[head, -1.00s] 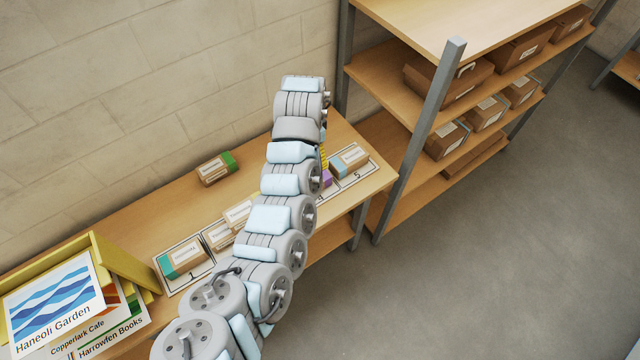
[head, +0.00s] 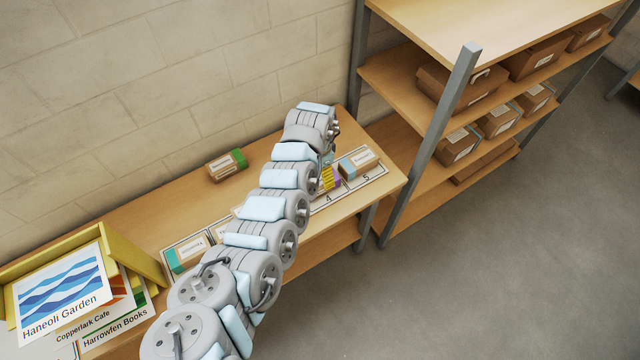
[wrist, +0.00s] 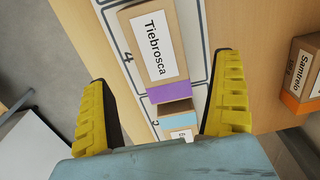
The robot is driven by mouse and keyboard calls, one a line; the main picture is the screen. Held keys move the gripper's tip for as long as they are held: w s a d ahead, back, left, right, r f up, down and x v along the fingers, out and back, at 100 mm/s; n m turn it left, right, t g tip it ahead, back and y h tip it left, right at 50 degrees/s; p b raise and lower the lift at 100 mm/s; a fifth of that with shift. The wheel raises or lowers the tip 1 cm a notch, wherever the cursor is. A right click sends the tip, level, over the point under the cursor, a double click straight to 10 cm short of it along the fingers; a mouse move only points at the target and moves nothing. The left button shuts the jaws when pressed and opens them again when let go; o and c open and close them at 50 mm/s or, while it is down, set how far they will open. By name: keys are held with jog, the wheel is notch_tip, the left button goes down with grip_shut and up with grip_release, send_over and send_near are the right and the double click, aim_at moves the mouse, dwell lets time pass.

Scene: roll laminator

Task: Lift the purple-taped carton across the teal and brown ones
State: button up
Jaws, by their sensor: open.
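The purple-taped carton (wrist: 153,45), a brown box labelled "Tiebrosca", lies on mat square 4 in the wrist view; its purple end (head: 337,183) shows behind my arm in the head view. My gripper (wrist: 161,68) is open, with one yellow finger on each side of the carton's purple end and gaps visible; I cannot tell how low the fingertips reach. One yellow finger shows in the head view (head: 327,178). The teal-taped carton (head: 187,252) sits on the left end of the mat row. Brown cartons (head: 220,231) beside it are mostly hidden by my arm.
A light-blue-taped carton (head: 359,162) sits on square 5, close to the purple one. A green-taped carton (head: 228,165) stands near the wall. An orange-taped carton (wrist: 302,75) lies right of my gripper. Signs (head: 62,295) stand left; a shelf rack (head: 437,140) stands right.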

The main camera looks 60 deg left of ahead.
aim_at(320, 180)
jog(key=shift+d+f+b, duration=0.1)
jog(key=shift+f+b, duration=0.2)
jog(key=shift+f, duration=1.35)
jog(key=shift+w+f+b, duration=0.15)
jog(key=shift+f+b, duration=1.05)
jog(key=shift+f, duration=1.25)
jog(key=c, duration=1.4)
